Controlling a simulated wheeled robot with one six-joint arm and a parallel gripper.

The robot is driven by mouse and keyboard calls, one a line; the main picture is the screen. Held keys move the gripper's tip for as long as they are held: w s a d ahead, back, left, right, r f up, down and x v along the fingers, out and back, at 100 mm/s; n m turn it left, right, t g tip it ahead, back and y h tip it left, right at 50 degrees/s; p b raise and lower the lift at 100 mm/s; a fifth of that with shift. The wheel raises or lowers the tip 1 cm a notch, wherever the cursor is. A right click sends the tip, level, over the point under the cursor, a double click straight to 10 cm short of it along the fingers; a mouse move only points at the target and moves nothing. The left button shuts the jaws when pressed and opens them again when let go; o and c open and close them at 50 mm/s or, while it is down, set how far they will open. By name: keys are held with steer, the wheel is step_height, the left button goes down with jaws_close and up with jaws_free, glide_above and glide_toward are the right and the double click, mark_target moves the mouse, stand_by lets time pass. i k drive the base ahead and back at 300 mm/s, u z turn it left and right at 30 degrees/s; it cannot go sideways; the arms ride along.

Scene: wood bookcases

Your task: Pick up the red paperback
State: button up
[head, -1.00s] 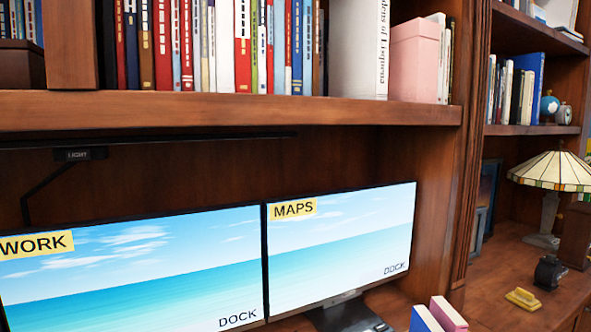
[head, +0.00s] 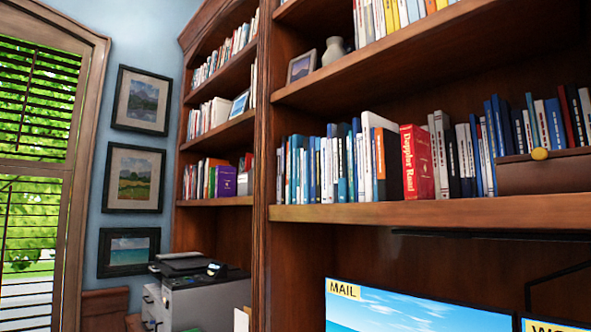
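A thick red book (head: 417,162) with pale lettering on its spine stands upright on the middle shelf of the right bookcase. It is between an orange-and-black book (head: 386,164) on its left and white and dark books (head: 440,155) on its right. I cannot tell whether it is a paperback. Thinner dark red books (head: 573,117) stand farther right on the same shelf. My gripper is not in view.
The shelf board (head: 430,212) has a narrow bare front edge. A brown box (head: 545,173) with a yellow knob sits at its right. Below are a monitor (head: 400,308) labelled MAIL and a printer (head: 195,295). Framed pictures (head: 141,100) and a shuttered window (head: 40,130) are at left.

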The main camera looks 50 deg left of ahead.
mark_target(419, 176)
steer(key=u, duration=2.95)
steer(key=i, duration=1.65)
steer(key=z, duration=2.25)
